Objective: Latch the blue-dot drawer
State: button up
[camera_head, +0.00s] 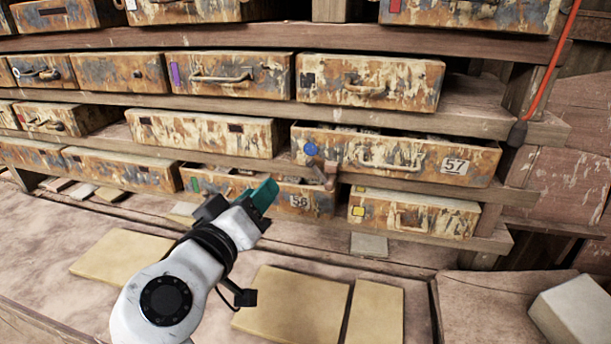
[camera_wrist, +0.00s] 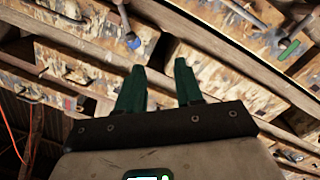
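The blue-dot drawer (camera_head: 420,158) is a rust-stained box front with a light handle and a "57" plate. Its front stands forward of the shelf, with its open top showing. Its blue dot (camera_head: 311,149) is at the left end, and shows in the wrist view (camera_wrist: 133,42). A brown, latch-like piece (camera_head: 325,172) is just below the dot; I cannot tell its exact position against the drawer. My gripper (camera_head: 265,194) has green fingers. It is below and left of the dot, in front of the green-marked drawer. In the wrist view its fingers (camera_wrist: 160,76) are apart and empty.
The yellow-marked drawer (camera_head: 415,214) is below the blue-dot one. Tan tiles (camera_head: 290,305) lie on the bench below. A red cable (camera_head: 550,65) hangs at the right.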

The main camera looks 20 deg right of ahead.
aim_at(319, 173)
jog(key=w+d+m+g+h+p, duration=0.1)
jog(key=w+d, duration=0.3)
jog(key=d, duration=0.6)
jog(key=shift+w+r+m+g+h+p, duration=0.2)
jog(key=shift+m+g+h+p, duration=0.15)
jog(key=shift+h+p, duration=0.3)
jog(key=shift+s, duration=0.1)
grip_shut()
